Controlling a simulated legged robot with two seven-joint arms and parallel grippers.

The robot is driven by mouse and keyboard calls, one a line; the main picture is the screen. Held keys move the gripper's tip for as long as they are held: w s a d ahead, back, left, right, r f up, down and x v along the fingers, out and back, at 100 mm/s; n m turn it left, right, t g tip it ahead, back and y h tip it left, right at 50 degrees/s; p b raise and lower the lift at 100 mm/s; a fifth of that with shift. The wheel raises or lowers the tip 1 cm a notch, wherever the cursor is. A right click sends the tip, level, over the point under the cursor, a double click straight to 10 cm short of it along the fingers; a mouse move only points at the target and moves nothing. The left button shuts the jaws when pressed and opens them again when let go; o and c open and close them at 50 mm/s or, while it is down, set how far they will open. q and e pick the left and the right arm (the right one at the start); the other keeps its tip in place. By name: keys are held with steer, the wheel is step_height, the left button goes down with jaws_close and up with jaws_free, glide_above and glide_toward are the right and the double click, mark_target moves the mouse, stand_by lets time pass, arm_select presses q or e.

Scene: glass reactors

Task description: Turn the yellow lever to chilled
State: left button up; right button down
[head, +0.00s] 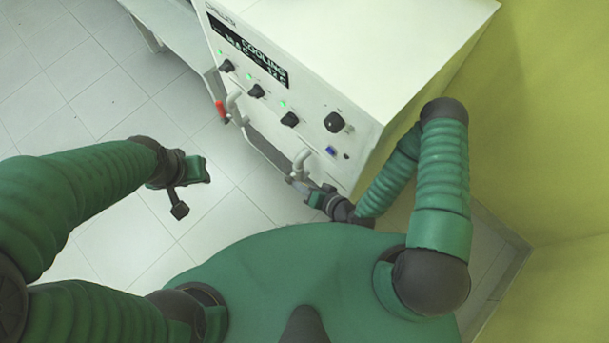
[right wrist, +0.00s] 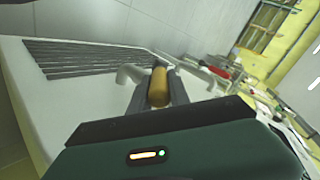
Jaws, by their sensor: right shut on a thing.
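The yellow lever (right wrist: 158,88) shows in the right wrist view, upright between the two fingers of my right gripper (right wrist: 157,98). In the head view my right gripper (head: 306,190) is at the lower front of the white chiller (head: 400,55), by the right-hand pale pipe (head: 300,161). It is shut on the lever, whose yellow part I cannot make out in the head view. The chiller's display (head: 250,52) reads COOLING. My left gripper (head: 192,170) hangs over the floor, away from the chiller; I cannot tell if its jaws are open.
A red lever (head: 221,111) sits by the left-hand pale pipe (head: 234,101) on the chiller front. Black knobs (head: 290,118) and a blue switch (head: 330,151) are on the panel. A yellow-green wall (head: 540,120) stands at the right. The tiled floor (head: 75,90) at the left is clear.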

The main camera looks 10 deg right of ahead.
steer(key=shift+f, duration=0.15)
steer(key=c, duration=1.2)
jaws_free()
steer(key=shift+c, duration=0.2)
steer(key=p+v, duration=0.5)
steer(key=v, duration=1.1)
steer(key=shift+s+d+r+p, duration=0.2)
steer(key=shift+s+r+p, duration=0.05)
steer(key=shift+p, duration=0.05)
